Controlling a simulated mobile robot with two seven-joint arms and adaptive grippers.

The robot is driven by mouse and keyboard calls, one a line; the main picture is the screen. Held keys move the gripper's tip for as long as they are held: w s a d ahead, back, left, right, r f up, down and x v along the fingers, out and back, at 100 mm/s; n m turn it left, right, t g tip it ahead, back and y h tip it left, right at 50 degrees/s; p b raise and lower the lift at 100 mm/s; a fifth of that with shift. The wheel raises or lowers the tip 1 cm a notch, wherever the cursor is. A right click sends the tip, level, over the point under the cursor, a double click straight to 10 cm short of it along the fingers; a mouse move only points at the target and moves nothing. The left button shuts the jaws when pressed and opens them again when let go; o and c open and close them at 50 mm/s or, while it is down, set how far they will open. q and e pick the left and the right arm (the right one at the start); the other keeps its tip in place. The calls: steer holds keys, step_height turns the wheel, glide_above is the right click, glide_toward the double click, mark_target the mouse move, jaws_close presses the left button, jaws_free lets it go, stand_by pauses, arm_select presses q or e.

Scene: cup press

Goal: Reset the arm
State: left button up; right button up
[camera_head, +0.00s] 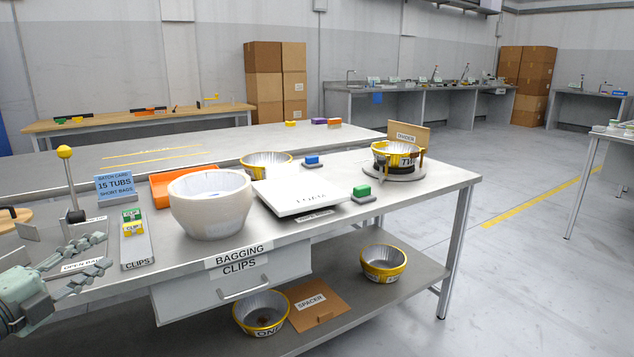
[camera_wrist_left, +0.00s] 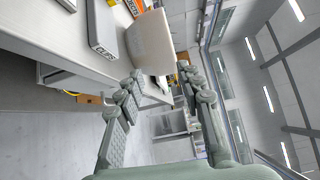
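My left gripper (camera_head: 104,252) comes in at the lower left of the head view, above the table's front edge. Its two fingers are spread apart with nothing between them. The open fingers also show in the left wrist view (camera_wrist_left: 160,85), with the white tub (camera_wrist_left: 150,42) beyond them. In the head view that white tub (camera_head: 210,208) stands on the table to the right of the gripper, apart from it. My right gripper is not in view.
The clips holder (camera_head: 138,250) and a yellow-knobbed lever (camera_head: 65,153) are near the gripper. A drawer (camera_head: 225,283) hangs under the table's front.

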arm_select(q)
steer(key=s+a+f+n+g+y, duration=0.25)
steer(key=f+n, duration=0.25)
steer(key=f, duration=0.3)
steer(key=s+a+f+n+g+y, duration=0.1)
steer(key=s+f+n+y, duration=0.35)
steer(key=f, duration=0.35)
steer(key=s+a+f+n+g+y, duration=0.1)
steer(key=s+f+n+g+y, duration=0.1)
steer(key=f+n, duration=0.45)
steer(key=s+d+f+n+g+h, duration=0.2)
steer(key=s+d+f+g, duration=0.6)
steer(key=s+d+f, duration=0.9)
step_height(320, 180, down, 2)
steer(key=shift+s+f+n+h, duration=0.1)
steer(key=shift+s+n+h, duration=0.15)
steer(key=shift+n, duration=0.95)
